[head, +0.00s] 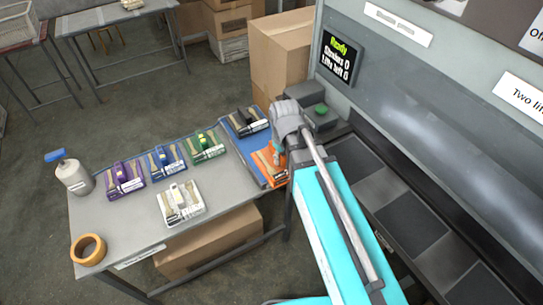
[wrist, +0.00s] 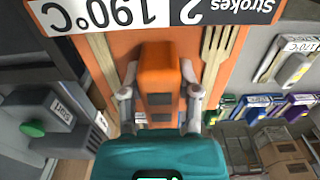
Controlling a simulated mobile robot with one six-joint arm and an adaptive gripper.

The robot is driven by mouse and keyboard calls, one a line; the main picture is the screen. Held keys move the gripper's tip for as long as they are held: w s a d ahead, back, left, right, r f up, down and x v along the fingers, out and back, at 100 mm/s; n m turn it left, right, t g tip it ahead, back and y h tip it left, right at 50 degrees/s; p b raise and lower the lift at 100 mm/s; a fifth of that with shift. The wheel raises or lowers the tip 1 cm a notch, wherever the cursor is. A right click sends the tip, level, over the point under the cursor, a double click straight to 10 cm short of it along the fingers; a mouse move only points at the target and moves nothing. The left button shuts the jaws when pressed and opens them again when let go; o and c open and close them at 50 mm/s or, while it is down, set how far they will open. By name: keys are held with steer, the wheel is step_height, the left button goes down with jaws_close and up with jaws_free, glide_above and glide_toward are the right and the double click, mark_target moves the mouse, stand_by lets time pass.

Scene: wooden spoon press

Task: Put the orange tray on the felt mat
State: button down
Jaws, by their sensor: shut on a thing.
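The orange tray (head: 266,163) is at the right end of the grey table, over the near part of the blue felt mat (head: 244,154). In the wrist view the orange tray (wrist: 205,35) fills the middle, with wooden utensils and a label reading "Strokes 2" and "190°C". My gripper (wrist: 160,90) is shut on its orange handle block, one finger on each side. In the head view my gripper (head: 278,152) partly hides the tray. I cannot tell whether the tray touches the mat.
A black tray (head: 247,122) is at the mat's far end. Green (head: 206,148), blue (head: 167,162), purple (head: 125,180) and white (head: 181,203) trays stand left. The press (head: 430,100) stands right.

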steer(key=w+a+f+b, duration=0.1)
steer(key=w+f+b, duration=0.1)
steer(key=w, duration=0.2)
steer(key=w+a+f+b, duration=0.1)
steer(key=w+f+b, duration=0.2)
steer(key=w, duration=0.1)
steer(key=w+a+f+b, duration=0.1)
steer(key=w+f+b, duration=0.2)
steer(key=w, duration=0.1)
steer(key=shift+a+f, duration=0.1)
steer(key=shift+f, duration=0.05)
steer(key=shift+w+a+f+b, duration=0.1)
steer(key=shift+w+f+b, duration=0.25)
steer(key=shift+b, duration=0.15)
steer(key=shift+f, duration=0.1)
steer(key=shift+w+a+f+b, duration=0.1)
steer(key=shift+w+f+b, duration=0.25)
steer(key=shift+f+b, duration=1.55)
steer(key=shift+b, duration=0.1)
steer(key=shift+f, duration=0.1)
steer(key=shift+c, duration=1.6)
jaws_free()
